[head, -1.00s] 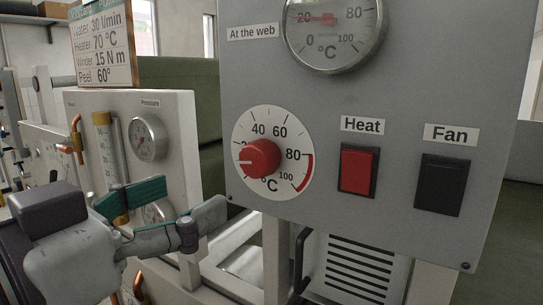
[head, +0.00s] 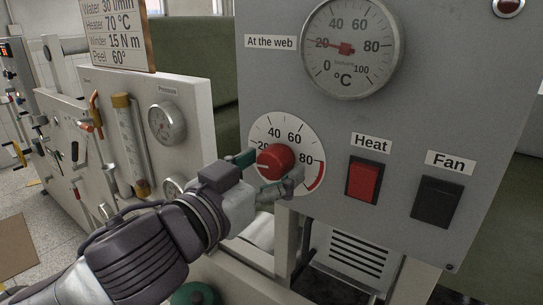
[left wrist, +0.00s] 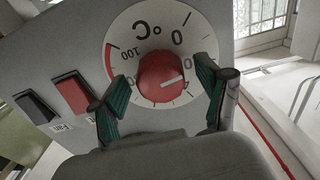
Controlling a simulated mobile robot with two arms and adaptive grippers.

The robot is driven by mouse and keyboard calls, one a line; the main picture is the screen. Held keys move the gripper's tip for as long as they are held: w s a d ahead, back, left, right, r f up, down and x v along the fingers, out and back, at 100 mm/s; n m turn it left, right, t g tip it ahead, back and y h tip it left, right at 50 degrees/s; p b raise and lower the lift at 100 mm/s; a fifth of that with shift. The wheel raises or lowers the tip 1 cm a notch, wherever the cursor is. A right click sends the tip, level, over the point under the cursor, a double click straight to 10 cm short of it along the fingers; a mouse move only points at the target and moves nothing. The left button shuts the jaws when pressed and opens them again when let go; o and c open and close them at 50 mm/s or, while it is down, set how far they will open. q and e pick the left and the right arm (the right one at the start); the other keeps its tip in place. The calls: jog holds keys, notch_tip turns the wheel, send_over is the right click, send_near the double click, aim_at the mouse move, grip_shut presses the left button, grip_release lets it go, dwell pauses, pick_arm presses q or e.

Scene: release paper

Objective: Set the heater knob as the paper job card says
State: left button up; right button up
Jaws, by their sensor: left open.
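The red heater knob (head: 275,161) sits on a white round °C dial (head: 263,128) on the grey panel; it also shows in the left wrist view (left wrist: 160,72). Its white pointer line is near the 20 side, seen upside down in the wrist view. My left gripper (head: 266,170) is open, with one green-padded finger on each side of the knob (left wrist: 163,92). I see gaps beside the knob in the wrist view. The job card (head: 118,37) reads "Heater 70 °C"; its top is cut off. My right gripper is not in view.
The "At the web" gauge (head: 351,47) above reads about 20. A red Heat switch (head: 363,181) and a black Fan switch (head: 437,201) are right of the dial. A pale panel with a pressure gauge (head: 167,122) stands at left.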

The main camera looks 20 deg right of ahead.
pick_arm(q)
jog(key=shift+w+d, duration=0.2)
jog(key=shift+d, duration=0.05)
jog(key=c, duration=1.2)
jog(key=shift+o, duration=0.2)
jog(key=shift+m, duration=0.3)
